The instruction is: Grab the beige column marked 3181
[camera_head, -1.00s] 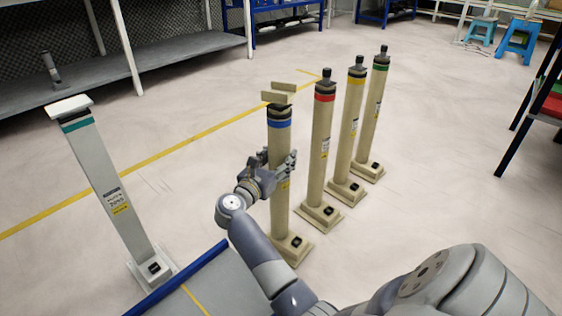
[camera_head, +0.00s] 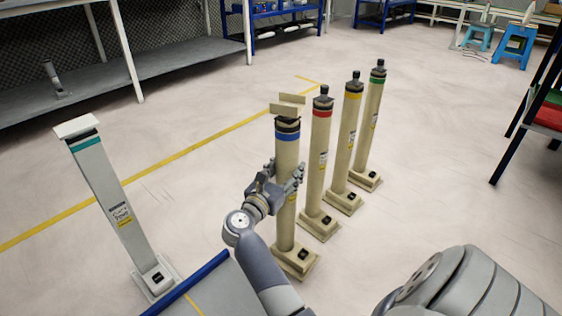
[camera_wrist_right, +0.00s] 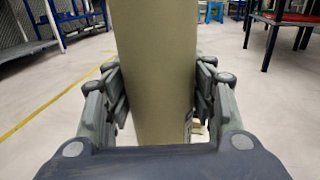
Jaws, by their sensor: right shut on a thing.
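A tall beige column with a blue band (camera_head: 286,150) stands upright on a square base at the near end of a row. Its label is partly hidden by my fingers, and I cannot read a number on it. My right gripper (camera_head: 284,178) is shut on this column at about mid-height. In the right wrist view the column's plain shaft (camera_wrist_right: 155,60) fills the middle, with the gripper's fingers (camera_wrist_right: 160,92) on both sides of it. My left gripper is not in view.
Similar beige columns with red (camera_head: 320,150), yellow (camera_head: 347,140) and green (camera_head: 370,125) bands stand close behind. A grey column with a teal band (camera_head: 108,195) stands apart at the left. Open floor lies right of the row. A dark-legged table (camera_head: 543,115) is at the right edge.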

